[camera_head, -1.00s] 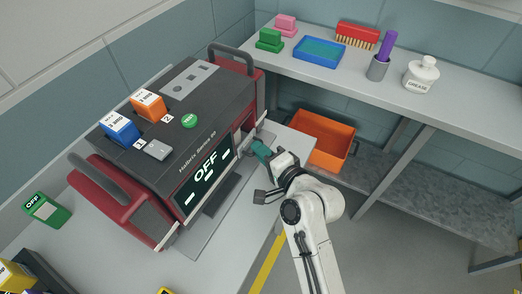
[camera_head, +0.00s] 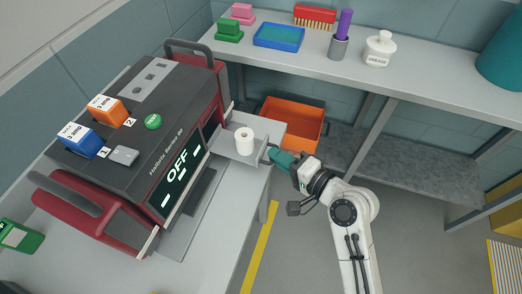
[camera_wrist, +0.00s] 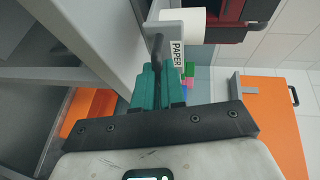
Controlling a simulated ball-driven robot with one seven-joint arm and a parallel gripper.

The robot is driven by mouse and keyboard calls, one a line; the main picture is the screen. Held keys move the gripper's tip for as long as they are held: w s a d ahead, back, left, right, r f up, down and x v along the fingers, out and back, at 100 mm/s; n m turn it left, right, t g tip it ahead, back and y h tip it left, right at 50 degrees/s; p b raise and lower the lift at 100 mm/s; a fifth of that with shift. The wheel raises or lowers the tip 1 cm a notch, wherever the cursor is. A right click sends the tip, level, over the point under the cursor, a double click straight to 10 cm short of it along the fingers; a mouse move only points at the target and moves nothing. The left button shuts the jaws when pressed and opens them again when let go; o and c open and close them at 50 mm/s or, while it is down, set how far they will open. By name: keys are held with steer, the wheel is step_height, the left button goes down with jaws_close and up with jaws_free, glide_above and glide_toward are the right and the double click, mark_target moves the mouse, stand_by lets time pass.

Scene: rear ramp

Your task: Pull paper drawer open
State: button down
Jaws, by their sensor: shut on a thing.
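The paper drawer (camera_head: 228,148) is pulled out from the front of the grey and red machine (camera_head: 150,110). A white paper roll (camera_head: 244,141) stands upright in it. My gripper (camera_head: 270,153), with teal fingers, is shut on the drawer's handle at the drawer's outer end. In the wrist view the teal fingers (camera_wrist: 158,84) close around the dark handle bar (camera_wrist: 157,45), beside the label "PAPER" (camera_wrist: 177,54).
The machine's screen (camera_head: 180,172) reads "OFF". An orange crate (camera_head: 292,124) stands behind my gripper, under the shelf (camera_head: 420,80).

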steer(key=shift+d, duration=0.1)
steer(key=c, duration=1.2)
jaws_free()
steer(key=shift+s, duration=0.1)
steer(key=b+v, duration=0.1)
steer(key=v, duration=0.9)
steer(key=shift+s+d, duration=0.25)
steer(key=s+d+f+n+g+h, duration=0.55)
steer(key=s+f, duration=0.35)
steer(key=f, duration=0.2)
steer(key=s+d+f+n+g+h, duration=0.1)
steer(key=s+d+f+g+h, duration=0.1)
steer(key=s+d, duration=0.2)
steer(key=s+d+f+n+g+h, duration=0.1)
steer(key=s+d+f+g+h, duration=0.1)
steer(key=s+d, duration=0.3)
steer(key=s+h, duration=0.1)
steer(key=s, duration=0.2)
steer(key=shift+s+h, duration=0.35)
steer(key=shift+s, duration=0.05)
